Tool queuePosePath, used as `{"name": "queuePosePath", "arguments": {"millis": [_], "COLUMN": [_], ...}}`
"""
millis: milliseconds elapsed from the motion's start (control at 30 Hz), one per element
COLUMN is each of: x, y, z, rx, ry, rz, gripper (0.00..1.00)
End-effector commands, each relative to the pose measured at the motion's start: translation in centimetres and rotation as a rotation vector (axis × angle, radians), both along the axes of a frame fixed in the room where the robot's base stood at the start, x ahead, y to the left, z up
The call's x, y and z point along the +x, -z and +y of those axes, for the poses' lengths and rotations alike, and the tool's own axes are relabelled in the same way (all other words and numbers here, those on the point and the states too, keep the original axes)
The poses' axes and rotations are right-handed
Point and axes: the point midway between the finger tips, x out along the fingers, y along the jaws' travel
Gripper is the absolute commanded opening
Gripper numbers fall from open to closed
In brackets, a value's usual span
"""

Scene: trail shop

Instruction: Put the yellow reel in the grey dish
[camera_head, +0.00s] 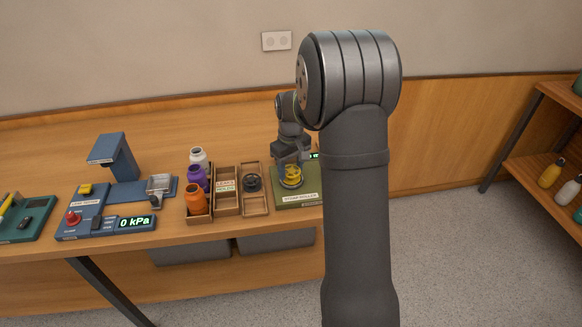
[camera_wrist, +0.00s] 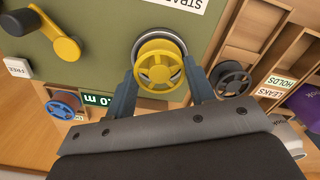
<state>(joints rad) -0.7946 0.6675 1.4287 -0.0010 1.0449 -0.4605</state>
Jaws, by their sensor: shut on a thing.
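The yellow reel (camera_head: 292,181) is over the green board of the strap spooler (camera_head: 299,199) in the head view. In the wrist view the spoked yellow reel (camera_wrist: 159,72) sits between the two fingers of my gripper (camera_wrist: 159,82), which is shut on it. A grey round band and a second yellow rim show behind its front face. I cannot tell whether the reel touches the board. My arm hides part of the scene to the right. I cannot make out a grey dish for certain in either view.
A black reel (camera_head: 252,183) lies in a wooden tray beside the board. Orange, purple and white bottles (camera_head: 198,199) stand further left. In the wrist view a yellow crank (camera_wrist: 62,40) is on the board, and a blue-and-orange reel (camera_wrist: 64,105) lies near its edge.

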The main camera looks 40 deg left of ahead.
Motion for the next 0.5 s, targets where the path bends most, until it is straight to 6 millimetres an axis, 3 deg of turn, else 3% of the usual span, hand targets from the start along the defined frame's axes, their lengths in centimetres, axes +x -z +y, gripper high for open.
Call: {"name": "queuePosePath", "arguments": {"millis": [467, 500], "x": [0.02, 0.02], "y": [0.26, 0.26], "z": [0.02, 0.02], "rx": [0.000, 0.000], "ry": [0.000, 0.000], "rz": [0.000, 0.000], "gripper": [0.27, 0.53]}}
